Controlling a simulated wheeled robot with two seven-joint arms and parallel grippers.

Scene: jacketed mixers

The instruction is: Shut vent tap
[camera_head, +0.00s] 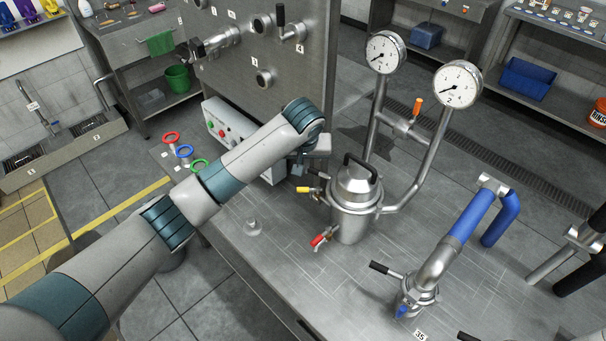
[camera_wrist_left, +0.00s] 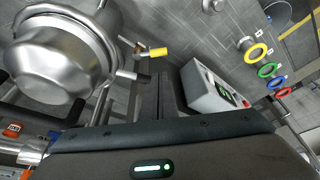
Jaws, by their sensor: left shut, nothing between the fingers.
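A steel jacketed vessel (camera_head: 354,213) with a black lid handle stands on the steel bench (camera_head: 285,240). On its left side are a tap with a yellow handle (camera_head: 303,189), one with a black handle (camera_head: 318,173), and a lower one with a red handle (camera_head: 318,240). An orange-handled tap (camera_head: 417,107) sits on the pipe between two gauges. I cannot tell which is the vent tap. My left gripper (camera_head: 299,172) is shut and empty, close to the yellow and black handles. In the left wrist view its fingers (camera_wrist_left: 169,84) point beside the yellow handle (camera_wrist_left: 158,52); contact is unclear. My right gripper is out of view.
A control box (camera_head: 228,128) with buttons stands behind my left forearm. A black-handled fitting with a blue hose (camera_head: 472,215) stands at right. The bench front left is mostly clear.

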